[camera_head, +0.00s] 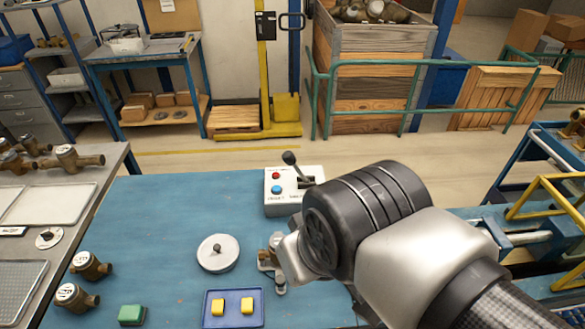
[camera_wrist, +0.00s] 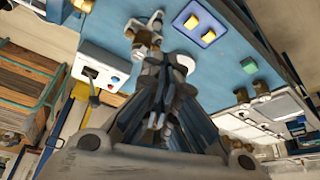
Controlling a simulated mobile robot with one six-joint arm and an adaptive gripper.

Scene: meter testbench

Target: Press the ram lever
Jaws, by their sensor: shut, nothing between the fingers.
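The ram lever (camera_head: 290,160) is a dark stick with a round knob on a white control box (camera_head: 283,204). In the head view it leans up and to the left from a dark slot. In the wrist view the lever (camera_wrist: 93,88) and its box (camera_wrist: 99,62) lie left of my gripper (camera_wrist: 166,72). My gripper is shut and empty, and apart from the lever. In the head view my arm hides most of the gripper and covers the box's lower right edge. The box also carries a red button (camera_head: 276,176) and a blue button (camera_head: 277,189).
The blue table (camera_head: 160,215) holds a round grey lid (camera_head: 218,253), a blue tray (camera_head: 233,321) with two yellow blocks, a green block (camera_head: 132,315) and brass meters (camera_head: 90,265). A metal fitting (camera_head: 270,262) stands close to my arm. The table left of the box is clear.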

